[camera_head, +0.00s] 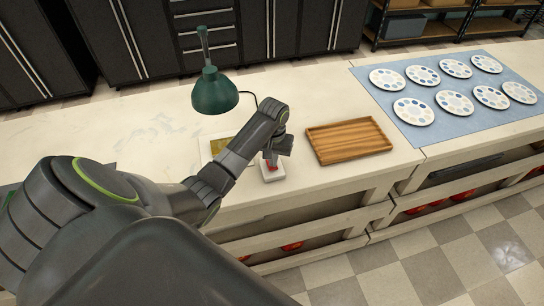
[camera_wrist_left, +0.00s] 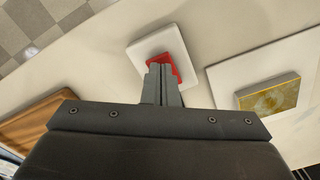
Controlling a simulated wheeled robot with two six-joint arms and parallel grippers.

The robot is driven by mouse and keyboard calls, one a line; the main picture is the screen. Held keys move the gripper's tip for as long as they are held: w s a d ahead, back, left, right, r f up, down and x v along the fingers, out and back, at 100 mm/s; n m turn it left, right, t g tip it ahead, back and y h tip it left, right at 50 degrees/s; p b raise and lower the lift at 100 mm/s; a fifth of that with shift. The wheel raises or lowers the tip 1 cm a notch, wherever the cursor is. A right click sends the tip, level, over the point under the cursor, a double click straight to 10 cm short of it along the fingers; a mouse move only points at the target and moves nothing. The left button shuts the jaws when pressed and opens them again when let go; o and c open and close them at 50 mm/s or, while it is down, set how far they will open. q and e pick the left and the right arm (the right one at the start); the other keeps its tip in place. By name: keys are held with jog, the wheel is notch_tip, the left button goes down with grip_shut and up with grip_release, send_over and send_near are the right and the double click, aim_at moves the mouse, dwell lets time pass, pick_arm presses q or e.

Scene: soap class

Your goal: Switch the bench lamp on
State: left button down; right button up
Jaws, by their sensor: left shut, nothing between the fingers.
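The bench lamp (camera_head: 215,93) has a dark green shade and stands at the back of the pale bench. Its shade shows no clear glow. A white switch box (camera_head: 273,174) with a red rocker lies near the bench's front edge. My left gripper (camera_head: 270,160) is shut and empty, with its fingertips at the red rocker. In the left wrist view the closed fingers (camera_wrist_left: 161,72) overlap the red rocker (camera_wrist_left: 170,62) on the white box (camera_wrist_left: 150,45). I cannot tell whether they touch it. The fingers hide part of the rocker. My right gripper is not in view.
A wooden tray (camera_head: 349,155) lies right of the switch box. A white board (camera_wrist_left: 290,70) with a yellowish block (camera_wrist_left: 268,97) lies on its other side. Several round palettes rest on a blue mat (camera_head: 365,72) at the right. Bare bench lies left of the lamp.

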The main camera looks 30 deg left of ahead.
pick_arm(q)
jog(key=shift+f, duration=0.6)
jog(key=shift+r+p, duration=0.7)
jog(key=shift+r, duration=2.8)
jog(key=shift+f, duration=0.1)
